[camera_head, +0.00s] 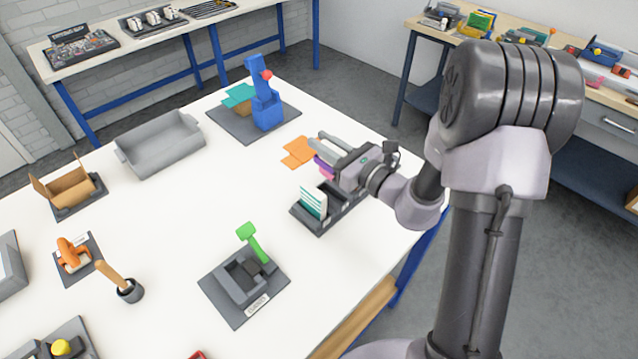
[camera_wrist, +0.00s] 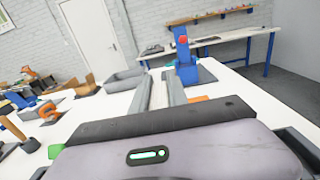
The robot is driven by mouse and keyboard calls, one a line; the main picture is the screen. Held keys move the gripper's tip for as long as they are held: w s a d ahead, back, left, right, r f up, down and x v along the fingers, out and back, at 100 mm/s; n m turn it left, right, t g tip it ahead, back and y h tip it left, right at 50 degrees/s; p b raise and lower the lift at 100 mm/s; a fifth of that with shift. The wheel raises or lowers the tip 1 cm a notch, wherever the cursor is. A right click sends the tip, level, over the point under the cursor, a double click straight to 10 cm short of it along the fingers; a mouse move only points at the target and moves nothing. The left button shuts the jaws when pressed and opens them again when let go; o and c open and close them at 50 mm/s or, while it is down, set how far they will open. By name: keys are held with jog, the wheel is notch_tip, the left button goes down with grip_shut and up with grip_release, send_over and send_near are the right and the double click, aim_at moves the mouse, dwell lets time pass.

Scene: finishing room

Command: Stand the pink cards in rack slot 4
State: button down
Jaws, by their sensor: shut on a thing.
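My gripper (camera_head: 322,147) reaches left over the far side of the card rack (camera_head: 333,212), with its two grey fingers roughly level. The pink cards (camera_head: 327,174) show only as a small patch just below the fingers, beside a purple strip (camera_head: 322,163). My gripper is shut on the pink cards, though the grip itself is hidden. In the wrist view the fingers (camera_wrist: 159,92) stretch forward and no pink shows between them. White and green cards (camera_head: 313,203) stand in the near-left part of the rack. Slot numbers cannot be read, and my gripper hides part of the rack.
Orange cards (camera_head: 299,152) lie flat left of my fingers. A blue stand (camera_head: 266,108) rises on a dark mat beyond. A grey tray (camera_head: 161,145) sits farther left. The table's middle is clear.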

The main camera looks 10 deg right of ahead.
aim_at(324, 170)
notch_tip(324, 170, down, 8)
jog(key=b, duration=0.3)
jog(key=shift+s+d, duration=0.15)
jog(key=shift+f, duration=0.2)
jog(key=c, duration=1.3)
grip_release()
jog(key=shift+r, duration=0.1)
